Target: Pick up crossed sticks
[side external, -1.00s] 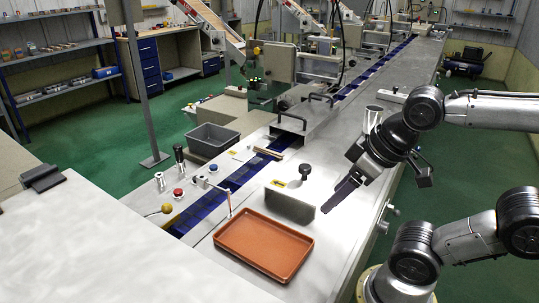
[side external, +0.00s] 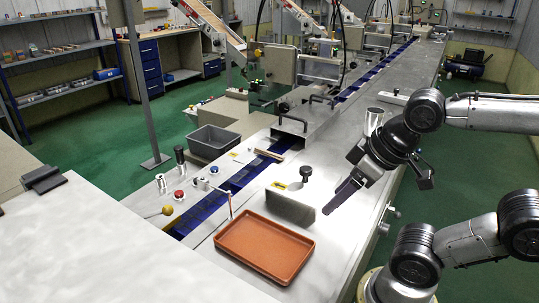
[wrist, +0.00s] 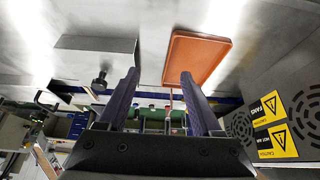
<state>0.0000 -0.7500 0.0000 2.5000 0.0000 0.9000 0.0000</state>
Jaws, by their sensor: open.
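My gripper (side external: 330,207) hangs over the metal worktop, to the right of the orange-brown tray and the upright metal plate. In the wrist view its two dark fingers are apart with nothing between them (wrist: 160,76). A small light-brown stick-like piece (side external: 269,154) lies across the blue conveyor belt (side external: 240,178) near the metal cover, well away from my gripper. It is too small to tell whether it is a crossed stick. I cannot make out any sticks clearly in the wrist view.
An empty orange-brown tray (side external: 264,248) lies on the front worktop. An upright metal plate (side external: 290,206) with a black knob stands between the belt and my gripper. A thin post (side external: 230,204) rises beside the belt. A grey bin (side external: 212,141) stands beyond the belt.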

